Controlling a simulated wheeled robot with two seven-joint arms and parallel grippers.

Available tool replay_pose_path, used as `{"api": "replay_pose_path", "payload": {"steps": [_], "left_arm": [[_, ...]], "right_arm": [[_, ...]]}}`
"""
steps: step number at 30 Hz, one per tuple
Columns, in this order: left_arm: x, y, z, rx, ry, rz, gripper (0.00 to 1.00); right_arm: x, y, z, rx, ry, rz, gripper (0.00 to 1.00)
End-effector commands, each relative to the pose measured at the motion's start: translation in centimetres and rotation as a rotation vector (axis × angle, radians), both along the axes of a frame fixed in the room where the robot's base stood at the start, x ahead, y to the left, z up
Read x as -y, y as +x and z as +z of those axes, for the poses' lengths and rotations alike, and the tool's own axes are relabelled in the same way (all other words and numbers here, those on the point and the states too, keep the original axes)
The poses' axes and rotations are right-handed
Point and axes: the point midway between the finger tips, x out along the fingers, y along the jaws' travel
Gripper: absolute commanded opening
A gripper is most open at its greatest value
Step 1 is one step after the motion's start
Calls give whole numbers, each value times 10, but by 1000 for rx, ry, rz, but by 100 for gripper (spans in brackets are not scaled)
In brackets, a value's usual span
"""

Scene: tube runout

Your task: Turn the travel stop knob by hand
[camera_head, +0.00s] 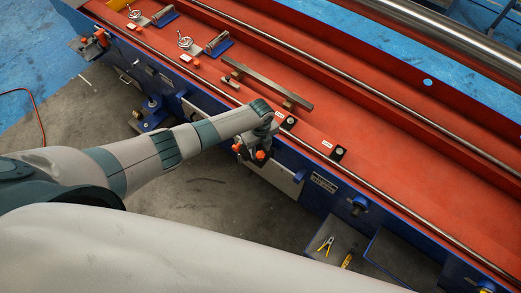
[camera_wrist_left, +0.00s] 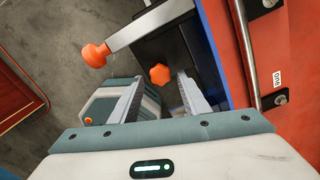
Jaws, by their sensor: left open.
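An orange lobed knob (camera_wrist_left: 160,74) faces the left wrist camera against a dark block on the machine's front side; it also shows in the head view (camera_head: 260,155). A second, rounder orange knob (camera_wrist_left: 95,54) sits to its left, beside a pale metal bar. Neither knob carries a label that I can read. My left gripper (camera_wrist_left: 162,88) is open, with one finger on each side of the lobed knob in the picture. I cannot tell whether the fingers touch it. In the head view my left gripper (camera_head: 254,142) is over the block, partly hiding it. My right gripper is not in view.
The long red machine bed (camera_head: 400,165) runs along the right, with a steel rail (camera_head: 320,155) at its front edge. A grey bar (camera_head: 268,83) lies on it. Yellow-handled pliers (camera_head: 326,245) lie on a lower shelf.

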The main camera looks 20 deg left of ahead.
Motion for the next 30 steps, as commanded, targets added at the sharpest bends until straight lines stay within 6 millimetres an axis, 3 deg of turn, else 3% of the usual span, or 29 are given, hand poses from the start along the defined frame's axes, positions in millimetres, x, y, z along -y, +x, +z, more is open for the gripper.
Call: {"api": "replay_pose_path", "payload": {"steps": [30], "left_arm": [[1,0,-19,1,-1,5,42]], "right_arm": [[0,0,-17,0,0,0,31]]}}
